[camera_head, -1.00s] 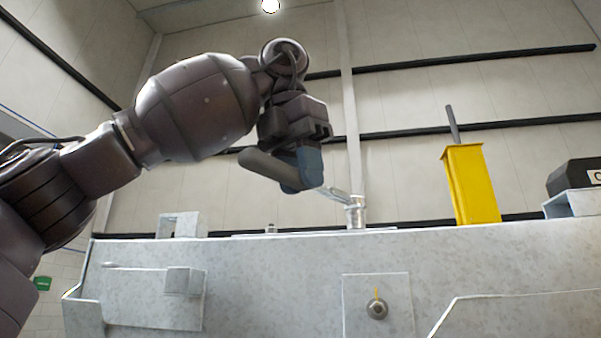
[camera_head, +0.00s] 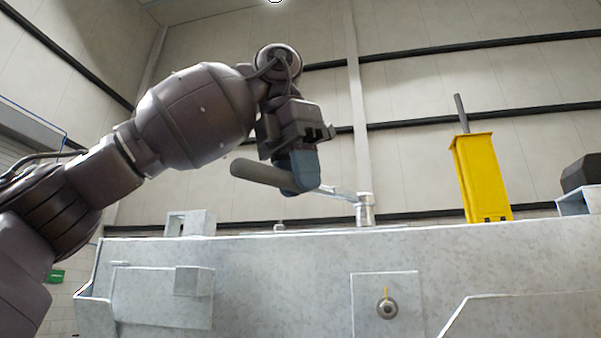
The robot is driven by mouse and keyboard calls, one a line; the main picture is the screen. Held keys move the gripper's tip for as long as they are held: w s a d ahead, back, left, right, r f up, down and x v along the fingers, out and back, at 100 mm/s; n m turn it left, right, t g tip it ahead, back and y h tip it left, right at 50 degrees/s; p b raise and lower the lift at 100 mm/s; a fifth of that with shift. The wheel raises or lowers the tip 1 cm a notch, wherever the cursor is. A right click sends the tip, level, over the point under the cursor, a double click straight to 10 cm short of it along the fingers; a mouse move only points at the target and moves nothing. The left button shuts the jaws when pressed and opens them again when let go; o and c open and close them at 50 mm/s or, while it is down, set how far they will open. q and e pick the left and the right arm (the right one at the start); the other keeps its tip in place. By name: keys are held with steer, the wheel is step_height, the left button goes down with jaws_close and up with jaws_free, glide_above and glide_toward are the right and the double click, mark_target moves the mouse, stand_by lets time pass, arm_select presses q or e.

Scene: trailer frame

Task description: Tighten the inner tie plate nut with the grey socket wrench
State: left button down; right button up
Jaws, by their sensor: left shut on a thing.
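My left gripper (camera_head: 298,160) comes in from the upper left and is shut on the grey socket wrench (camera_head: 263,174). The wrench's dark grey handle sticks out to the left of the gripper, and its metal shaft runs to the right to a silver socket head (camera_head: 366,208). The socket stands upright at the top edge of the grey trailer frame (camera_head: 290,265). The inner tie plate nut is not visible; whether the socket sits on it cannot be told from this low angle. My right gripper is not in view.
A yellow container (camera_head: 482,178) with a dark rod stands on the frame to the right. A dark box (camera_head: 580,172) is at the right edge. A grey bracket (camera_head: 191,222) stands on the left. A plate with a round fitting (camera_head: 387,307) is on the front face.

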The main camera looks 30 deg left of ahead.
arm_select(q)
steer(key=shift+w+a+r+m+p, duration=0.2)
steer(key=shift+a+m+p, duration=0.1)
steer(key=shift+a+p, duration=0.15)
steer(key=shift+w+a+f+m+p, duration=0.15)
steer(key=shift+w+a+m+p, duration=0.2)
steer(key=shift+a+m, duration=0.2)
steer(key=shift+s, duration=0.1)
steer(key=shift+w+a+m+g+h, duration=0.35)
steer(key=shift+w+a+m, duration=0.3)
steer(key=shift+a+m, duration=0.25)
steer(key=shift+d, duration=0.1)
